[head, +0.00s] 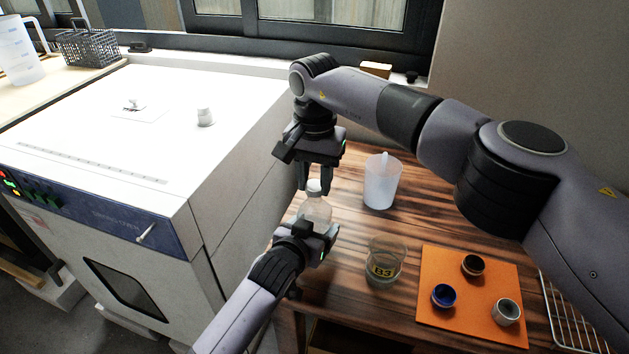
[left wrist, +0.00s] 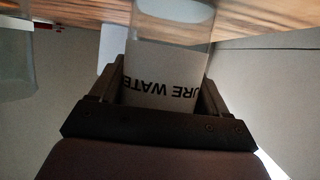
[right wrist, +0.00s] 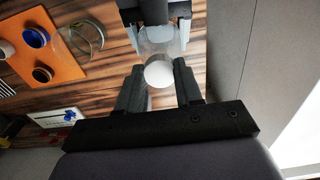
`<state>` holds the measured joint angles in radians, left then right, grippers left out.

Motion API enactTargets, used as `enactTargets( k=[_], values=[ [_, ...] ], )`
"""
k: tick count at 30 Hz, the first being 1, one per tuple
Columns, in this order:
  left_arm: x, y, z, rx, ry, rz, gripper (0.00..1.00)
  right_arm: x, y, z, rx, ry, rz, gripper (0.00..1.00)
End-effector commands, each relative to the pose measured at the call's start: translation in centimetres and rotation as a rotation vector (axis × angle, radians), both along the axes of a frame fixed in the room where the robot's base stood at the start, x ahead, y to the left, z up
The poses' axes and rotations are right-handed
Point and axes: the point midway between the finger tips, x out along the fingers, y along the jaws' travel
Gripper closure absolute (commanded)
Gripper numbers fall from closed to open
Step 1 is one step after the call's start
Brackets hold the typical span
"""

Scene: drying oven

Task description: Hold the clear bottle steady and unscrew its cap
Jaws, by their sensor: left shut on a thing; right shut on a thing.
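The clear bottle (head: 317,210) stands upright near the left edge of the wooden table, beside the white oven. My left gripper (head: 308,235) is shut around its body from the front. In the left wrist view the bottle (left wrist: 165,75) sits between both fingers, with upside-down "PURE WATER"-like lettering partly hidden. My right gripper (head: 315,178) points down from above and is shut on the white cap (head: 314,186) at the bottle's top. In the right wrist view the round white cap (right wrist: 160,74) lies between the fingertips. Whether its thread is loose cannot be seen.
A beaker marked B3 (head: 386,268) stands right of the bottle, and a white plastic jug (head: 382,183) behind it. An orange mat (head: 440,310) holds several small caps. A wire rack (head: 570,315) lies at far right. The white oven (head: 240,150) closes off the left.

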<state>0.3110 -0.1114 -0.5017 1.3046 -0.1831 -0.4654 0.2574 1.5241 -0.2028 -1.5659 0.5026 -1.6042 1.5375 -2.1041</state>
Motion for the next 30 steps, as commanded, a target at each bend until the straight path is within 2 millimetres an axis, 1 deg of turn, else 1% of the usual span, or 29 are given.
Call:
enactTargets(
  k=[7, 20, 23, 27, 30],
  values=[
    [0.0, 0.0, -0.1, 0.002, 0.0, 0.001, 1.0, 0.0, 0.0, 0.9, 0.0, 0.0, 0.0, 1.0],
    [0.0, 0.0, 0.0, 0.002, 0.0, 0.001, 1.0, 0.0, 0.0, 1.3, 0.001, 0.0, 0.0, 1.0],
    [0.0, 0.0, 0.0, 0.002, 0.0, 0.001, 1.0, 0.0, 0.0, 2.1, 0.002, -0.002, 0.0, 1.0],
    [0.0, 0.0, 0.0, 0.002, 0.0, 0.001, 1.0, 0.0, 0.0, 3.9, 0.001, -0.003, 0.0, 1.0],
    [0.0, 0.0, -0.1, 0.002, 0.0, 0.001, 1.0, 0.0, 0.0, 4.9, 0.001, -0.001, 0.0, 1.0]
  ],
)
